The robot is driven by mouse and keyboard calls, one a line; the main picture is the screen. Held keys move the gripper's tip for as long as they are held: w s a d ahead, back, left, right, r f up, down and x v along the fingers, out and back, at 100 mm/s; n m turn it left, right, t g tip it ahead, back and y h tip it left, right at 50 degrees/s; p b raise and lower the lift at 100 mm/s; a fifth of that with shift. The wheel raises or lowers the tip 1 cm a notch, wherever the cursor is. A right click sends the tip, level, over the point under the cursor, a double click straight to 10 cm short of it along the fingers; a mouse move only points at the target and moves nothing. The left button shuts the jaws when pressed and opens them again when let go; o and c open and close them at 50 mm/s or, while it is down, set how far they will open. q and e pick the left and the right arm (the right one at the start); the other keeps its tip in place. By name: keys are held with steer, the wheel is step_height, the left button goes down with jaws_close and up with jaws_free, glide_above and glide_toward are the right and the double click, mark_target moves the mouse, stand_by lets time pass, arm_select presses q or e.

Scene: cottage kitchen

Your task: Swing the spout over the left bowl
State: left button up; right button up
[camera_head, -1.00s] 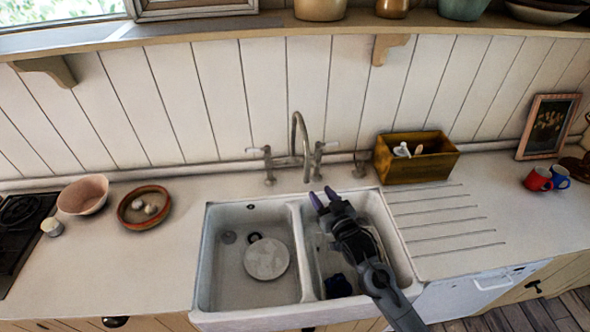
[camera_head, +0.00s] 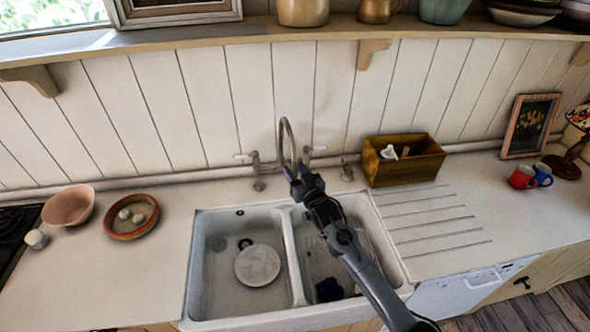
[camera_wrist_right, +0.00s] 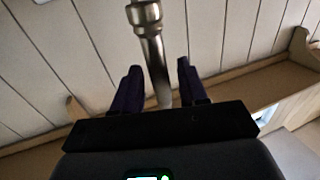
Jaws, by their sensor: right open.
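The tap's metal gooseneck spout (camera_head: 282,128) rises at the back of the double sink, near the divider between its bowls. The left bowl (camera_head: 212,285) holds a round white plate (camera_head: 257,265). My right gripper (camera_head: 294,171) is raised by the spout's downward end, its arm reaching over the right bowl. In the right wrist view the spout (camera_wrist_right: 152,45) runs between the two open, purple-tipped fingers (camera_wrist_right: 157,70); whether either finger touches it I cannot tell. The gripper hides the spout's lower end in the head view. My left gripper is not in view.
Tap handles (camera_head: 257,172) stand beside the spout. A wooden box (camera_head: 405,165) is on the right counter, with red (camera_head: 521,178) and blue mugs (camera_head: 543,175) farther right. A pink bowl (camera_head: 68,206) and a brown dish (camera_head: 131,217) are on the left. The right bowl holds a dark item (camera_head: 328,290).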

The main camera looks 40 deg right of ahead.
steer(key=shift+w, duration=0.3)
jaws_close()
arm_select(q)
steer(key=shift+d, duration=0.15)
arm_select(e)
steer(key=shift+a, duration=0.1)
